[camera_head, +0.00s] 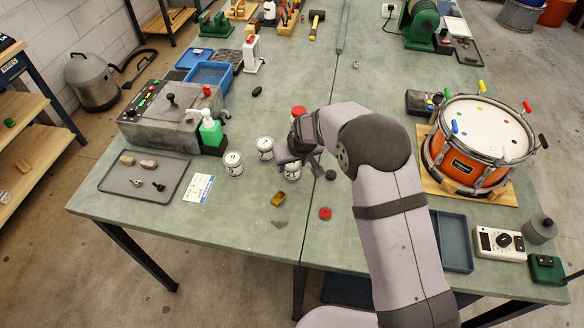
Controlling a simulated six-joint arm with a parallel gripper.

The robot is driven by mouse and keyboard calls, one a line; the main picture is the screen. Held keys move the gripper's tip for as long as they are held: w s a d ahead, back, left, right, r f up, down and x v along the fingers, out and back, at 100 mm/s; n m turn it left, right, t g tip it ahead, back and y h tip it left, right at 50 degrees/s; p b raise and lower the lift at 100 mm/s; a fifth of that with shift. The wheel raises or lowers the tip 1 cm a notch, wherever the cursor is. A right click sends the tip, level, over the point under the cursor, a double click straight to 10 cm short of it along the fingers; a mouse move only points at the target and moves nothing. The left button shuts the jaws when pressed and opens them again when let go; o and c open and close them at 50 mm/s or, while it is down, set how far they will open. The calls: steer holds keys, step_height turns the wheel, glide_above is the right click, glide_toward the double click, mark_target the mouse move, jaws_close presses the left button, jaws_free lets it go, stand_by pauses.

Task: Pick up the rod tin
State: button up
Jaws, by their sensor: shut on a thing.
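Three small white tins with printed labels stand close together near the middle of the bench: a left tin (233,164), a middle tin (265,148) and a right tin (291,174). The labels are too small to read, so I cannot tell which is the rod tin. My gripper (291,161) is at the top of the right tin and shut on it. The gripper partly hides this tin's top. I cannot tell whether the tin touches the bench or is slightly raised.
A red-topped item (299,111) stands behind my gripper. A brass-coloured block (278,199) and a red knob (325,213) lie in front.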

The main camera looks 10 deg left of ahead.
steer(key=shift+r, duration=0.1)
step_height(320, 180, up, 10)
steer(key=b, duration=0.3)
stand_by(0.3)
steer(key=shift+w+d, duration=0.25)
steer(key=shift+d, duration=0.2)
steer(key=w+d+f+m, duration=0.2)
steer(key=w+d+f, duration=0.1)
steer(key=d, duration=0.5)
steer(key=w+d+r+n, duration=0.1)
steer(key=w+d+r, duration=0.2)
steer(key=w+d, duration=0.2)
steer(key=shift+w+p, duration=0.3)
steer(key=shift+w, duration=0.95)
